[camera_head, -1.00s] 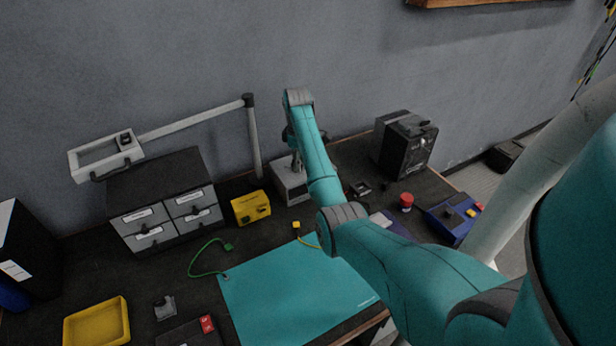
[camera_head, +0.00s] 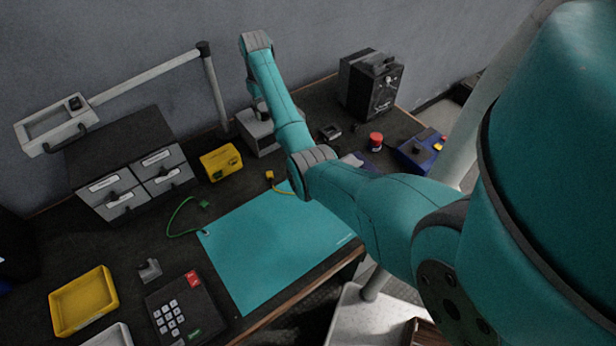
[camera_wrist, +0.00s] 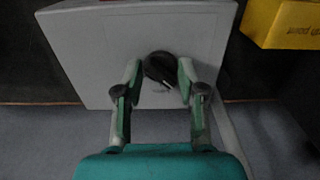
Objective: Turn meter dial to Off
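The meter is a light grey box (camera_head: 262,140) at the back of the bench in the head view, partly hidden by my arm. In the wrist view its grey face (camera_wrist: 95,45) fills the upper middle, with a round black dial (camera_wrist: 160,67) that has a pale pointer line slanting to the lower right. The dial's markings are too dark to read. My gripper (camera_wrist: 160,72) has one fingertip on each side of the dial, very close to it. Whether the fingertips press on the dial I cannot tell. In the head view the gripper is mostly hidden behind my arm.
A yellow box (camera_head: 221,162) stands left of the meter, beside grey drawers (camera_head: 128,170). A black case (camera_head: 370,85), a red button (camera_head: 375,140) and a blue box (camera_head: 420,150) stand to the right. A teal mat (camera_head: 275,250) lies clear in front.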

